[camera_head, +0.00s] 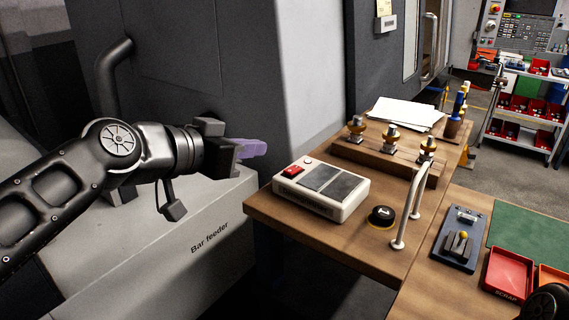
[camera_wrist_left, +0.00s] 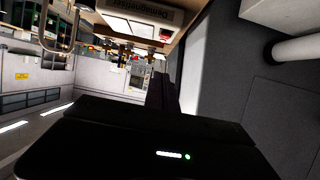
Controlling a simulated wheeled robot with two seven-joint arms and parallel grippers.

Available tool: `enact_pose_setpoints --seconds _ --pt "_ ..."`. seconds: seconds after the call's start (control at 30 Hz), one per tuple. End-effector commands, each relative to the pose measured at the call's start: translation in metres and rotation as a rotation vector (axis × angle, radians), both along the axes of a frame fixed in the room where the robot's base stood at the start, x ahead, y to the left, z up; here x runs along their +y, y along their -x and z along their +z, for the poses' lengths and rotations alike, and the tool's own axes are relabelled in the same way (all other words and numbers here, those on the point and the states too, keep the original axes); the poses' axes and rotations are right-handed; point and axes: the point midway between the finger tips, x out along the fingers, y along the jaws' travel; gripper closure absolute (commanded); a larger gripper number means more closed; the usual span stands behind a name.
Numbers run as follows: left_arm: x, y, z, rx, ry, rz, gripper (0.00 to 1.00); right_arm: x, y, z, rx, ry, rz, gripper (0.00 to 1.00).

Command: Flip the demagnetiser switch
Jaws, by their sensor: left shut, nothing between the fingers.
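The demagnetiser (camera_head: 322,191) is a cream box with two dark plates on top, standing at the left end of the wooden bench. Its red switch (camera_head: 293,171) is at the box's near left corner, beside a small round red light. In the left wrist view the labelled demagnetiser (camera_wrist_left: 142,12) shows at the top, with the red switch (camera_wrist_left: 166,34) at its edge. My left gripper (camera_head: 262,148) is shut and empty, with purplish fingers, left of the box and a little above it, apart from the switch. My right gripper is not in view; a dark part shows at the bottom right corner.
A black round knob-like item (camera_head: 382,216) and a metal rail (camera_head: 408,210) stand right of the box. Behind it are a wooden rack of tool holders (camera_head: 385,155) and papers (camera_head: 405,113). The bar feeder (camera_head: 200,240) lies below my left arm. A grey machine wall rises behind.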

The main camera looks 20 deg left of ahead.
Motion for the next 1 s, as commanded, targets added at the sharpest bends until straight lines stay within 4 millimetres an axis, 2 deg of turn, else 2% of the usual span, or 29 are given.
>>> enact_pose_setpoints --seconds 0.27,0.57,0.83,0.9,1.0 --pt "-0.002 -0.006 -0.002 0.001 0.0 0.0 1.0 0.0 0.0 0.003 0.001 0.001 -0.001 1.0" --pt "-0.019 -0.042 -0.016 0.005 0.002 -0.001 1.0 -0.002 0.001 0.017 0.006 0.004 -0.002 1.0" --pt "-0.039 -0.089 -0.037 0.005 0.002 0.0 1.0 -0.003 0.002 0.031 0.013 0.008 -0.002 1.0" --pt "-0.037 -0.085 -0.055 0.002 0.003 0.001 1.0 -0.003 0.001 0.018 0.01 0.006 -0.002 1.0" --pt "-0.036 -0.083 -0.067 0.002 0.003 0.001 1.0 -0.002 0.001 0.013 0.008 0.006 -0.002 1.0"
